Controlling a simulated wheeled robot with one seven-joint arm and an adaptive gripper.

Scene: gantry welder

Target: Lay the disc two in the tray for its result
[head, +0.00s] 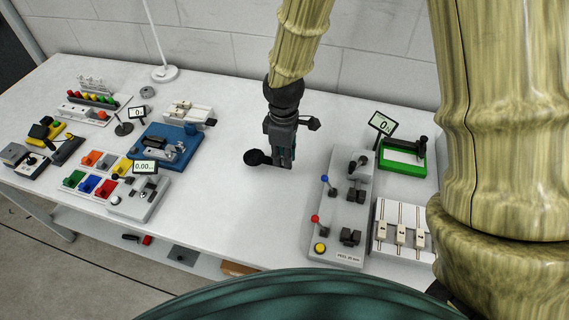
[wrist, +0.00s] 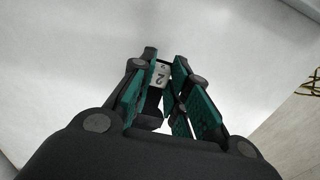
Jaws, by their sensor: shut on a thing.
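My gripper (head: 283,160) hangs over the middle of the white table, its fingers pointing down; in the head view I cannot tell its height above the top. In the wrist view its teal-padded fingers (wrist: 165,75) are shut on a small dark piece with a pale face marked 2, disc two (wrist: 161,74). Much of the disc is hidden between the fingers. Small coloured trays stand at the left front: orange (head: 92,158), yellow (head: 123,167), green (head: 74,178), blue (head: 89,183) and red (head: 106,187). No label telling which result each stands for is readable.
A blue fixture (head: 165,147) and a grey instrument with a display (head: 139,198) stand beside the trays. A grey panel with levers (head: 337,215), a green-framed device (head: 403,153) and a white rack (head: 400,232) stand right. The table middle (head: 225,205) is clear.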

